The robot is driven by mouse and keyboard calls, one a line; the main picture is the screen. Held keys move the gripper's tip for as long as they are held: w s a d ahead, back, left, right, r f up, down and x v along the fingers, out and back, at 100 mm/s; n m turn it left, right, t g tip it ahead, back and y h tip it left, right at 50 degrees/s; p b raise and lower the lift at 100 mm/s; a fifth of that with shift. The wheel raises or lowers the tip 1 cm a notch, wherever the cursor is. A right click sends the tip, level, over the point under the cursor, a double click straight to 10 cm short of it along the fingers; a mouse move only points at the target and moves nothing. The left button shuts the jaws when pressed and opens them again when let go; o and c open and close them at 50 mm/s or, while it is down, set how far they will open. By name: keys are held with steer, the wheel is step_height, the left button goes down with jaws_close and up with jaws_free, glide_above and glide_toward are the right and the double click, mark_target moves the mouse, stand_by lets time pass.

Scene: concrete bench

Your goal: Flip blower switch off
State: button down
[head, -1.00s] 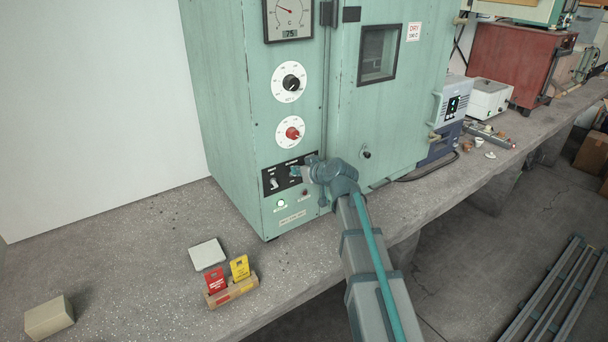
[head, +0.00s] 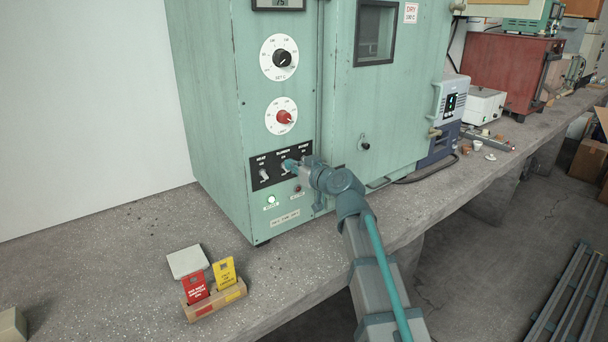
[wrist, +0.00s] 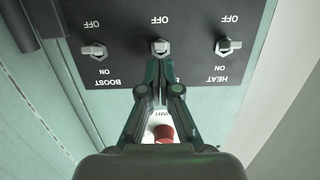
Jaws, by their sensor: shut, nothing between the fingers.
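The blower switch (wrist: 160,47) is the middle toggle on a black panel (wrist: 125,75) low on the green oven's front. In the wrist view the panel shows upside down, with OFF at the picture's top, beyond the lever. The heat switch (wrist: 224,45) is on the right there and the boost switch (wrist: 93,50) on the left. My gripper (wrist: 157,84) is shut and empty, its tips right at the blower switch on its ON side. I cannot tell whether they touch it. In the head view my gripper (head: 291,165) partly covers the blower switch; its lever position is unclear.
A red knob (head: 284,117) and a black knob (head: 282,58) sit above the panel. A pale lit lamp (head: 271,199) and a small red lamp (head: 298,188) are below. Red (head: 195,287) and yellow (head: 225,271) tags stand in a holder on the bench.

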steer(key=shift+s, duration=0.2)
steer(key=f+b+v, duration=0.2)
steer(key=b+v, duration=0.1)
steer(key=v, duration=0.6)
steer(key=shift+s+d, duration=0.2)
steer(key=shift+d, duration=0.15)
steer(key=shift+f, duration=0.1)
